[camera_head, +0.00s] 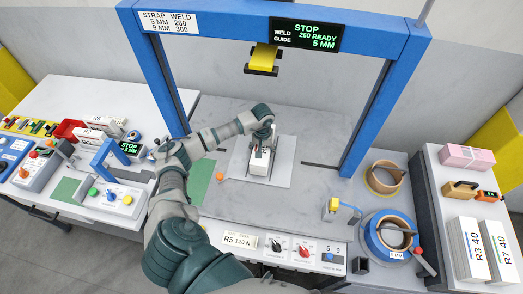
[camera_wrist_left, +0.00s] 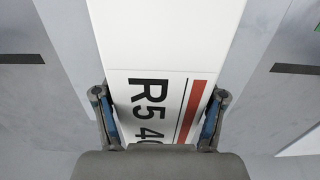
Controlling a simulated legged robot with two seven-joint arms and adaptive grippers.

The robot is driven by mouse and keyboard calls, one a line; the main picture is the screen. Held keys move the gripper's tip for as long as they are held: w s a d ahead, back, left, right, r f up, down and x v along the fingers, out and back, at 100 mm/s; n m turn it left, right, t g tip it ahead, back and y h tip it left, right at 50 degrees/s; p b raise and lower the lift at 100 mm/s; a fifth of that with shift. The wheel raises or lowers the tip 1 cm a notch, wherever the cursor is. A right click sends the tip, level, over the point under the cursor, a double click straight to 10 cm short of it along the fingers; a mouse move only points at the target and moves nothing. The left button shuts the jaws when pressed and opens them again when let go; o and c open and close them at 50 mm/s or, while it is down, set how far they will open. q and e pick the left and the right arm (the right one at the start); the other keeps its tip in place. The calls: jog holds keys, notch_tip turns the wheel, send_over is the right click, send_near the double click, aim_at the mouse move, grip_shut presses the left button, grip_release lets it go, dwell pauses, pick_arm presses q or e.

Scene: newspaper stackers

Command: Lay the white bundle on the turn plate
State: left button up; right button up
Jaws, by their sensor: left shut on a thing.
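The white bundle (camera_head: 259,164) is under my left gripper (camera_head: 263,146), over the pale turn plate (camera_head: 282,174) in the middle of the bench. In the left wrist view the bundle (camera_wrist_left: 165,50) is a long white block marked "R5 40" with a red stripe. Both fingers of my left gripper (camera_wrist_left: 160,112) are shut on its sides. I cannot tell whether the bundle's underside touches the plate. My right gripper is not in view.
A blue frame (camera_head: 366,125) with a "STOP" display (camera_head: 306,35) spans the bench. Strap reels (camera_head: 384,178) and bundles marked R3 and R7 (camera_head: 466,250) stand at the right. A control panel (camera_head: 290,248) lies along the front. Bare grey bench lies right of the plate.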

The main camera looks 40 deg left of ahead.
pick_arm(q)
jog(key=shift+d+r, duration=0.15)
jog(key=shift+d, duration=0.05)
jog(key=shift+a+f, duration=0.15)
jog(key=shift+f, duration=0.05)
jog(key=shift+a+f+b, duration=0.2)
jog(key=shift+f+b, duration=0.1)
jog(key=shift+b, duration=0.05)
jog(key=o, duration=1.7)
jog(key=shift+d, duration=0.1)
jog(key=shift+o, duration=1)
jog(key=shift+d, duration=0.2)
jog(key=shift+s, duration=0.1)
